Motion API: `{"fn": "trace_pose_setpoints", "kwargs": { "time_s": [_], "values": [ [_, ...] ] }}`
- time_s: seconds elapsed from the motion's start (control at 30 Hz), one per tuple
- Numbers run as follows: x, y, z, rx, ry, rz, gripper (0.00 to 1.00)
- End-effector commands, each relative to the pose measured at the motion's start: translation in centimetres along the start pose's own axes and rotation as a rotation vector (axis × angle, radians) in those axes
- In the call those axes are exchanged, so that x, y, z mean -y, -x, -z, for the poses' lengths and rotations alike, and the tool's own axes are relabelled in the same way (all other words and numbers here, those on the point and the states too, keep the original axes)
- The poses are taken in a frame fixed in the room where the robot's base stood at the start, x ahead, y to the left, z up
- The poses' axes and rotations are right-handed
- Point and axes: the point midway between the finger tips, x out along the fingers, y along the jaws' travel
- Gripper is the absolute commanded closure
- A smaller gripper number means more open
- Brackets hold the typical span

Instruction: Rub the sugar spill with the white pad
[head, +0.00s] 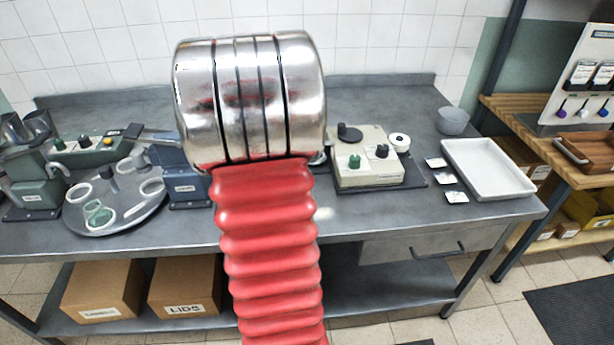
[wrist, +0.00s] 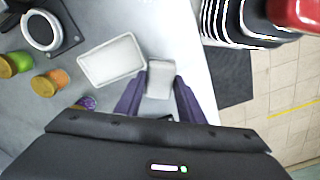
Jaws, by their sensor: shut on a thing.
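In the wrist view my gripper (wrist: 159,92) has two purple fingers, closed on the sides of a small white pad (wrist: 158,78). The pad is at the bench's front edge, just beside a shallow white tray (wrist: 112,62) with a pale, grainy-looking inside. I cannot tell whether the pad touches the bench or the tray. No separate sugar spill can be made out; whether the pale stuff in the tray is sugar is unclear. In the head view my arm hides the gripper and pad. A small white patch (head: 323,213) shows beside my arm there.
In the wrist view, green (wrist: 14,65) and orange (wrist: 50,82) jars stand left of the gripper. In the head view a cream device (head: 365,165), a larger white tray (head: 490,168) and a grey bowl (head: 453,121) are to the right. A round rack (head: 115,210) stands left.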

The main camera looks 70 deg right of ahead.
Motion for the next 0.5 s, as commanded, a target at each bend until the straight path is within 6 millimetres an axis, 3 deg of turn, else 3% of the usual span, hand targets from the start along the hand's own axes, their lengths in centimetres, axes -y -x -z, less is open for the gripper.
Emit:
{"fn": "trace_pose_setpoints", "kwargs": {
  "time_s": [0.27,0.5],
  "values": [
    [4.2,-1.3,7.4,0.001,-0.195,0.001,0.83],
    [9.7,-2.6,13.6,0.000,-0.273,0.000,0.83]
  ]
}}
